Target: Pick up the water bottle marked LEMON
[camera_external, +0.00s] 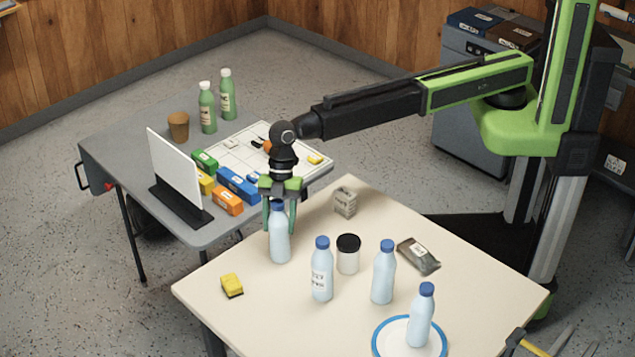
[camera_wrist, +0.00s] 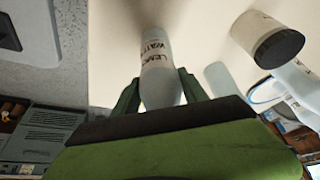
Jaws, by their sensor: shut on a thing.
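The LEMON water bottle (camera_external: 279,243) is pale blue and upright near the back left edge of the cream table. My gripper (camera_external: 279,210) points down and is shut around the top of this bottle, one green finger on each side; the gripper also shows in the wrist view (camera_wrist: 158,90). The fingers partly hide its cap. The bottle's base looks on or very close to the table; I cannot tell if they touch.
Similar bottles stand to the right: one labelled (camera_external: 321,278), another (camera_external: 383,278), and one on a blue-rimmed plate (camera_external: 380,342). A black-lidded jar (camera_external: 348,258), grey box (camera_external: 345,202), dark packet (camera_external: 417,256) and yellow sponge (camera_external: 232,286) are nearby. A grey table (camera_external: 120,150) stands behind.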

